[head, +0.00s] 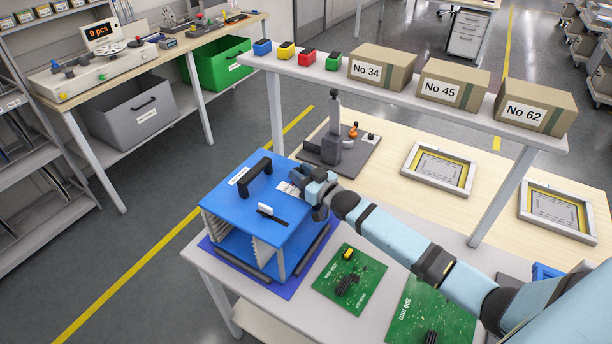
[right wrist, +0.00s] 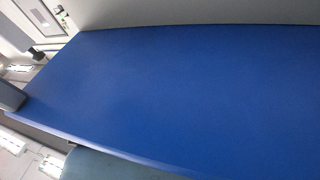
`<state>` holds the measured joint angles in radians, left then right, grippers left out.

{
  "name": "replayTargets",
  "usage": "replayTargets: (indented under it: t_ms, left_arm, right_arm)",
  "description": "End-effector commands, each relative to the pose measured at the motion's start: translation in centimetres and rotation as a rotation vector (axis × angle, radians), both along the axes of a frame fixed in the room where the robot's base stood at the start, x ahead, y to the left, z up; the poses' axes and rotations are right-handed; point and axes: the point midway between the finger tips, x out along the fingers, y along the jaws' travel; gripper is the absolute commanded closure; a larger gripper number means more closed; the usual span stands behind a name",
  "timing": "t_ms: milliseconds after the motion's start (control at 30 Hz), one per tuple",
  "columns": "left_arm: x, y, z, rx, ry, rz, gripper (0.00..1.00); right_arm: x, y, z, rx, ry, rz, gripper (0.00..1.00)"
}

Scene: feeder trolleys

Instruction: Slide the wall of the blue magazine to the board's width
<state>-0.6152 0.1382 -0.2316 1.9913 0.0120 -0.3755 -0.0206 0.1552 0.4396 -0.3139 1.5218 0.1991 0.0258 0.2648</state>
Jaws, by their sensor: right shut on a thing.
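The blue magazine (head: 228,207) stands on a blue mat (head: 290,287) on the grey table, with a black handle (head: 255,170) on its top. Pale ribbed walls show under the top: one at the left side (head: 216,230) and one nearer the middle (head: 263,253). A white strip with a dark piece (head: 272,213) lies on the top. My right gripper (head: 308,190) is at the right edge of the top, shut; its fingertips and what they hold are not clear. The right wrist view shows mostly a flat blue surface (right wrist: 170,95). My left gripper is not in view.
Two green boards lie to the right of the magazine, one nearer it (head: 332,272) and one marked 200 mm (head: 400,320). Behind, a raised shelf (head: 400,100) carries numbered boxes and small coloured bins. A grey stand (head: 335,140) is on the wooden surface beneath.

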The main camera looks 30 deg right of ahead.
Motion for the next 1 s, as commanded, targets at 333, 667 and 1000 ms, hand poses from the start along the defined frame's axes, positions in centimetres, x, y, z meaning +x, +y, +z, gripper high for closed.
replayTargets:
  t_ms: [333, 667, 1000]
  left_arm:
    - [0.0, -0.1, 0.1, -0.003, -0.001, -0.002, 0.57]
    - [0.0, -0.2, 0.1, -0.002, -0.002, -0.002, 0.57]
    - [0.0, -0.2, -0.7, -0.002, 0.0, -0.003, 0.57]
  right_arm:
    - [0.5, 0.2, 0.1, 0.001, -0.002, 0.0, 0.56]
    - [0.4, 0.2, 0.1, 0.001, -0.002, 0.0, 0.44]
    - [-4.2, -1.0, -0.3, 0.0, 0.0, 0.001, 0.44]
